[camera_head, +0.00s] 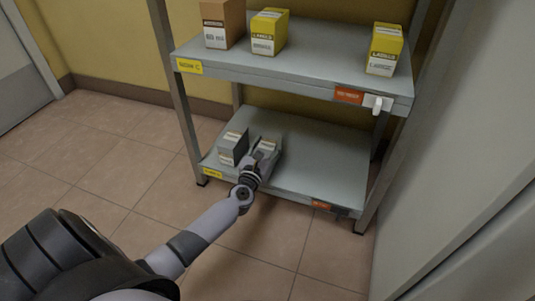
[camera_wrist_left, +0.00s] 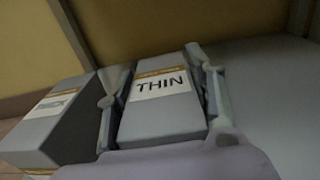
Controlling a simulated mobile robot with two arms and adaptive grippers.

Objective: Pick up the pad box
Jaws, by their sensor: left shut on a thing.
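My left gripper (camera_head: 262,160) reaches over the lower shelf (camera_head: 325,165) of a metal rack. It is shut on a grey box (camera_wrist_left: 160,108) with a white label reading "THIN" in the left wrist view, one finger on each side. In the head view the held box (camera_head: 267,145) is partly hidden by the gripper. A second grey box (camera_head: 233,147) stands close on its left; it also shows in the left wrist view (camera_wrist_left: 55,130). I cannot tell whether the held box touches the shelf. My right gripper is not in view.
The upper shelf (camera_head: 310,65) holds a brown box (camera_head: 222,22) and two yellow boxes (camera_head: 268,32) (camera_head: 385,50). It lies above the lower shelf. Rack posts stand at the corners. The lower shelf is clear right of the gripper.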

